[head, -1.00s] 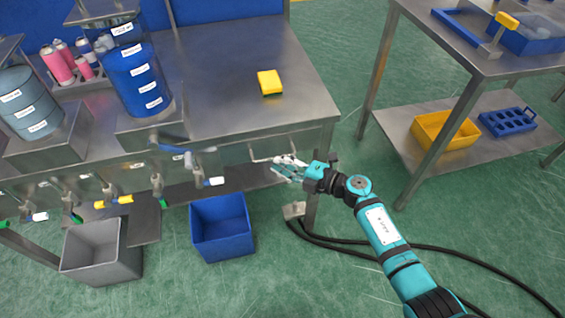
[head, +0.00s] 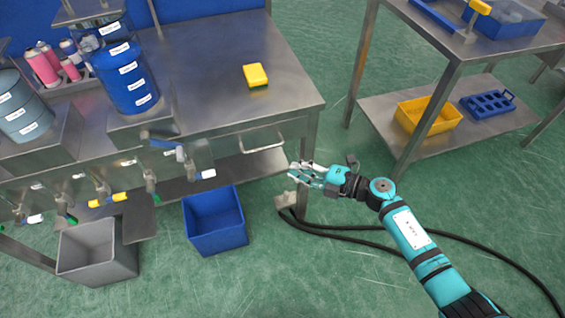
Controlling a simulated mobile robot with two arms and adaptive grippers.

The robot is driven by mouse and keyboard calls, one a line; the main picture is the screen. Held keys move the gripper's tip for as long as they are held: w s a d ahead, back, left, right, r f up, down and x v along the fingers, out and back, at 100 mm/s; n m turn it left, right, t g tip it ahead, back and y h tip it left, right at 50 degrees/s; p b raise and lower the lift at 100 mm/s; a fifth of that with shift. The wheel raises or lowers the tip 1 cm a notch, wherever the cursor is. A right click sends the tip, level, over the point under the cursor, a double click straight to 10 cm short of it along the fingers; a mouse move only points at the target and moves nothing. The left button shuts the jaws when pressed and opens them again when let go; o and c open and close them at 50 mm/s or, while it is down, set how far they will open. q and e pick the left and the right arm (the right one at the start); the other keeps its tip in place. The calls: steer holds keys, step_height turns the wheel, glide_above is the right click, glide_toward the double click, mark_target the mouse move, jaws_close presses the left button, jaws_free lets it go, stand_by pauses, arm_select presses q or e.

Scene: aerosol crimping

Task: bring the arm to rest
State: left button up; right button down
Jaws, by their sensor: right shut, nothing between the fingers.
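My right arm is teal and black and comes in from the lower right in the head view. Its gripper (head: 297,174) is shut and empty. It hangs in front of the bench's right front leg, just right of the metal drawer handle (head: 262,144) and apart from it. The drawer looks closed. My left gripper is not in view.
The steel bench (head: 215,65) carries a yellow sponge (head: 255,75) and a blue drum (head: 125,75). A blue bin (head: 215,222) and a grey bin (head: 97,252) stand on the floor. A second table (head: 450,45) is at upper right. Black hoses (head: 345,240) lie on the floor.

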steer(key=s+d+f+m+t+h+p, duration=0.1)
steer(key=s+d+f+m+h, duration=0.4)
steer(key=f, duration=0.3)
steer(key=s+d+f+m+t+h+p, duration=0.1)
steer(key=s+d+f+m+h, duration=0.15)
steer(key=d+f+m, duration=0.55)
steer(key=s+d+f+m+t+h, duration=0.1)
steer(key=s+d+f+m+h, duration=0.3)
steer(key=f, duration=0.5)
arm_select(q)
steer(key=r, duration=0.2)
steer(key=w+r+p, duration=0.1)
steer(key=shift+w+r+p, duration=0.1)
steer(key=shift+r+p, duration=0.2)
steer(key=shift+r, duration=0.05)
arm_select(e)
steer(key=s+f+m+g+h, duration=0.1)
steer(key=s+f+m+g, duration=0.2)
steer(key=s, duration=0.8)
steer(key=s+d+f+m+g+h, duration=0.1)
steer(key=s+f+m+g, duration=0.2)
steer(key=s+f, duration=0.4)
steer(key=s+d+f+m+g+h, duration=0.1)
steer(key=s+f+m+g, duration=0.2)
steer(key=s, duration=1.3)
step_height(320, 180, down, 2)
steer(key=shift+s+f, duration=0.1)
steer(key=shift+s, duration=0.1)
